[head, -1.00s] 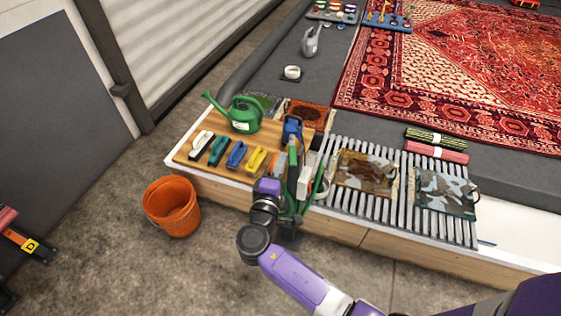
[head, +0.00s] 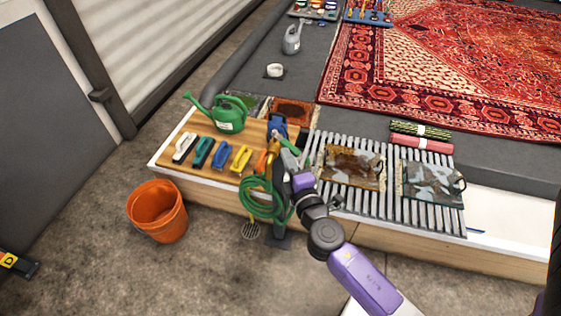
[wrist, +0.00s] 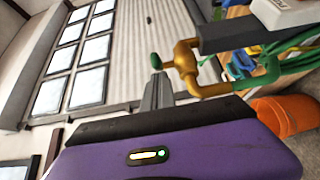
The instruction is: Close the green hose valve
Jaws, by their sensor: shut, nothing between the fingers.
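The green hose valve is a brass tap (head: 272,150) with a green handle (head: 291,144), on a dark post at the front edge of the washing platform. The handle slants to the right in the head view. A coiled green hose (head: 262,202) hangs below the tap. In the wrist view the brass tap (wrist: 187,62) is close, with the green handle's end (wrist: 155,61) at its left. My gripper (head: 286,152) is shut and empty, close beside the handle. In the wrist view its fingers (wrist: 157,84) are just below the handle's end. I cannot tell whether they touch.
An orange bucket (head: 157,211) stands on the floor at left. A green watering can (head: 229,113) and several brushes lie on the wooden board behind the tap. A slatted rack (head: 327,187) with mats is at right. Open floor lies in front.

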